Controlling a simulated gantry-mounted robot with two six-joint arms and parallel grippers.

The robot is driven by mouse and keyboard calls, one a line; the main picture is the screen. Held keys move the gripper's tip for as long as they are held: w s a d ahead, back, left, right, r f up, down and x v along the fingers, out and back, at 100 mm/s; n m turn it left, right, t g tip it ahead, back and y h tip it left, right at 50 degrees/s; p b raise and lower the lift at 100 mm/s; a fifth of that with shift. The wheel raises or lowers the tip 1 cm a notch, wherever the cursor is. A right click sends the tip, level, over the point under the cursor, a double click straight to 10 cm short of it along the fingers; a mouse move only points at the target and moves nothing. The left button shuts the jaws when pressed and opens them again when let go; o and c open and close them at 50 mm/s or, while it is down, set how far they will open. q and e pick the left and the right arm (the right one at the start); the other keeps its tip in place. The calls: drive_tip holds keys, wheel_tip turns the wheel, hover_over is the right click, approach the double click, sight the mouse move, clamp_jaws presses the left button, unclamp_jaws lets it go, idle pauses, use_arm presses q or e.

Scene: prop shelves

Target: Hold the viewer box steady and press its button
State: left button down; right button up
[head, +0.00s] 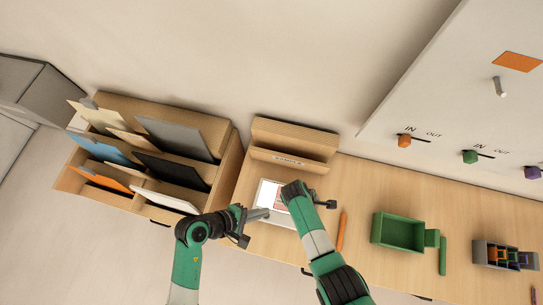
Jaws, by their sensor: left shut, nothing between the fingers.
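The viewer box (268,190) is a pale box with a white panel and a small reddish picture on top. It sits on the wooden counter in the middle of the head view. My left gripper (262,214) is shut and empty, its fingertips at the box's near left edge; I cannot tell whether they touch it. My right arm reaches over the box's right side, and its wrist hides that part. I cannot make out the button.
A wooden sorter (235,165) with upright folders and panels stands at left. A wooden holder (292,135) is behind the box. Right of my right arm lie an orange stick (342,232), a green tray (402,247) and a grey compartment box (480,255).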

drive_tip(key=v, duration=0.9)
drive_tip(key=shift+a+r, duration=0.1)
drive_tip(key=shift+r, duration=0.15)
